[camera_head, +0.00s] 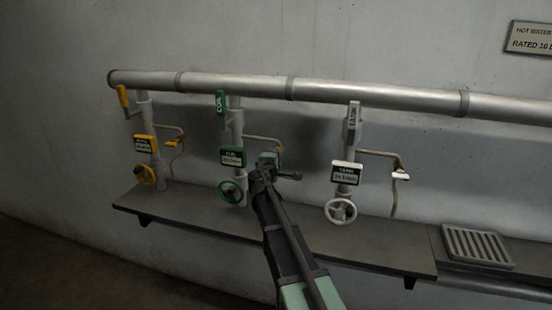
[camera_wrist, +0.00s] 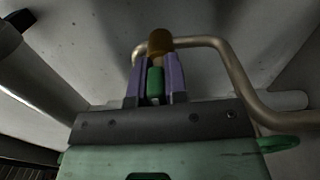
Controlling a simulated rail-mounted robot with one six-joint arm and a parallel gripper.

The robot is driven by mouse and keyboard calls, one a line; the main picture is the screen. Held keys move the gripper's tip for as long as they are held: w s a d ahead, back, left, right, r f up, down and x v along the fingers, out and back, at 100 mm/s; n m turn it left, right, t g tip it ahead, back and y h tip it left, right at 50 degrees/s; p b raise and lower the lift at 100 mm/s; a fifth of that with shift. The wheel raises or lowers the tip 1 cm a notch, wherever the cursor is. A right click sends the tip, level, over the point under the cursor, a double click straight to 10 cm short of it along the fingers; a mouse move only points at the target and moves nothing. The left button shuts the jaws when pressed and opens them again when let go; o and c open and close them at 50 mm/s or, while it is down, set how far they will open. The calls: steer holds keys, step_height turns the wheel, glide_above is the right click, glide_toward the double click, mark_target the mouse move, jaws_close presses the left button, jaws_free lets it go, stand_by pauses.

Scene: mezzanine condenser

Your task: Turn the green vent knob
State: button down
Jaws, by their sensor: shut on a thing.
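The green vent knob (camera_wrist: 155,86) sits between the two fingers of my gripper (camera_wrist: 155,74) in the wrist view. The fingers are shut on it, one on each side. Just beyond it is a brown-brass fitting (camera_wrist: 159,42) on a bent thin pipe (camera_wrist: 232,65). In the head view my gripper (camera_head: 268,162) is at the end of the thin side pipe (camera_head: 262,138) of the green-marked middle station, right of its label plate (camera_head: 233,157). The knob is mostly hidden behind my gripper there.
A green handwheel (camera_head: 232,192) is close below left of my gripper. A yellow station (camera_head: 145,145) stands left and a white one (camera_head: 346,172) right. A long horizontal pipe (camera_head: 330,90) runs above. A dark shelf (camera_head: 185,205) lies below, with a grate (camera_head: 477,246) at right.

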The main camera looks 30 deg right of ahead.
steer(key=shift+m, duration=0.4)
steer(key=c, duration=1.1)
jaws_free()
steer(key=shift+c, duration=0.2)
steer(key=v, duration=1.1)
